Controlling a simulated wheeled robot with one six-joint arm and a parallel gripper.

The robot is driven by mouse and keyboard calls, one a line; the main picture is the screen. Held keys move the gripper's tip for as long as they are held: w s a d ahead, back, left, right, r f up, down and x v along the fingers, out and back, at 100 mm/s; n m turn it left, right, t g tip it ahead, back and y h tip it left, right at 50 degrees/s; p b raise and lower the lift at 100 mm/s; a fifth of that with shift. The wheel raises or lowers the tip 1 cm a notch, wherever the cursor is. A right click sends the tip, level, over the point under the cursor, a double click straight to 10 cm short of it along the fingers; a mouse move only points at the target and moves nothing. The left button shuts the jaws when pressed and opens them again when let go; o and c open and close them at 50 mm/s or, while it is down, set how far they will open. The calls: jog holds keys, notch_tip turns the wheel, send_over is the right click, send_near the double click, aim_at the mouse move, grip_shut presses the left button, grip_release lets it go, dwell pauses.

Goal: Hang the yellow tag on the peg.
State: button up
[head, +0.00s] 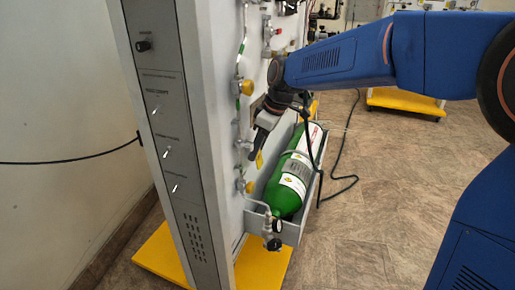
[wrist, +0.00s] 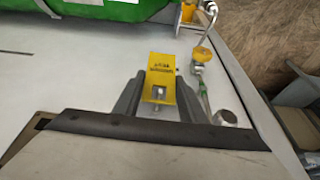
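The yellow tag (wrist: 161,76) is a small flat plate with dark print, seen between the two dark fingers of my gripper (wrist: 160,92) in the wrist view. The fingers lie along its left and right edges with no clear gap. A small metal peg (wrist: 157,96) shows at the tag's opening near its lower part in the picture; I cannot tell whether it passes fully through. In the head view my gripper (head: 258,150) is close to the panel front, and the tag (head: 259,160) shows just below the fingertips.
A green gas cylinder (head: 288,186) lies tilted in a grey holder (head: 290,229), right of and below my gripper. Yellow-knobbed valves (head: 245,87) and thin pipes run along the panel close to my gripper. The floor to the right is mostly open.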

jog(key=o, duration=0.4)
jog(key=shift+r, duration=0.15)
jog(key=v, duration=1.7)
jog(key=s+d+f+m+t+h, duration=0.1)
jog(key=s+d+f+m, duration=0.3)
jog(key=s+d+f, duration=0.3)
jog(key=s+d+f+m+t+h, duration=0.1)
jog(key=s+d+f+m, duration=0.4)
jog(key=s+d, duration=0.5)
jog(key=s+d+f+m+t+h, duration=0.1)
jog(key=s+d+f+m, duration=0.4)
jog(key=s+d+f, duration=0.3)
jog(key=shift+s+d+f+t+h, duration=0.1)
jog(key=shift+s+f, duration=0.05)
jog(key=shift+s, duration=0.5)
jog(key=shift+s+d+f+t+h, duration=0.1)
jog(key=shift+s, duration=0.55)
jog(key=shift+s+d+f+t+h, duration=0.1)
jog(key=shift+s+d+f, duration=0.05)
jog(key=shift+s, duration=0.5)
dwell(1.3)
